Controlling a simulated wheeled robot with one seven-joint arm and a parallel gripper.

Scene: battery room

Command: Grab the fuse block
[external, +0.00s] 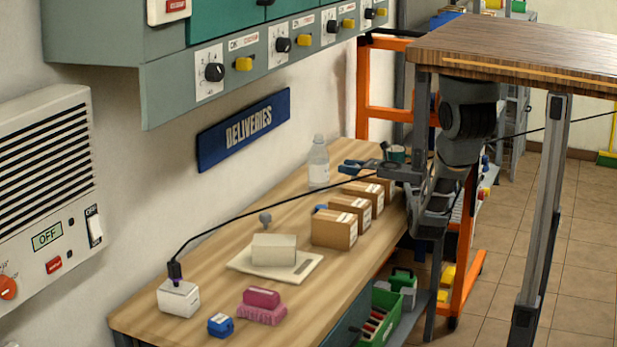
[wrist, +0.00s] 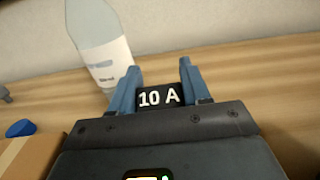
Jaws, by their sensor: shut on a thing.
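The fuse block (wrist: 158,97) is a small black block marked "10 A" in white. In the wrist view it sits between the two blue fingers of my gripper (wrist: 158,78), which are shut on its sides. In the external view my gripper (external: 352,166) is over the far part of the wooden bench, behind the cardboard boxes and right of the clear bottle. The block cannot be made out there. I cannot tell whether it touches the bench top.
The bottle (wrist: 98,40) stands close to my left finger. Several cardboard boxes (external: 334,229) stand in a row on the bench (external: 215,265). A raised wooden table (external: 520,50) is beside my arm. A thin black cable (external: 300,195) crosses above the bench.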

